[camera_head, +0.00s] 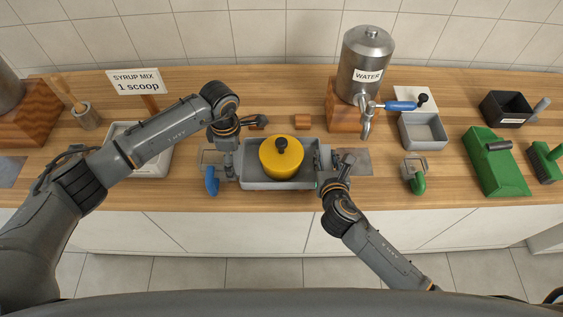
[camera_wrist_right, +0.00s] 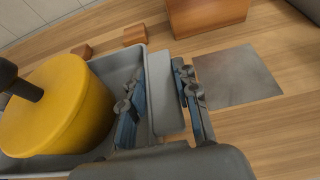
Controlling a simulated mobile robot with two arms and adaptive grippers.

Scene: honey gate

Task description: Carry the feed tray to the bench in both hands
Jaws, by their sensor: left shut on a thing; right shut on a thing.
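The feed tray is a grey tray (camera_head: 262,184) at the front middle of the wooden bench, with a yellow round pot (camera_head: 282,157) with a black knob standing in it. The pot also shows in the right wrist view (camera_wrist_right: 62,108). My left gripper (camera_head: 230,176) is shut at the tray's left end; the arm partly hides its fingers. My right gripper (camera_wrist_right: 155,100) is shut on the tray's right end, with the end wall and its grey tab between the fingers. In the head view it is at the right end (camera_head: 325,172). Whether the tray touches the bench is unclear.
A steel water urn (camera_head: 367,65) with a blue-handled tap stands behind right. A white tray (camera_head: 137,160) and sign (camera_head: 138,82) are left. Small wooden blocks (camera_head: 302,121) sit behind the tray.

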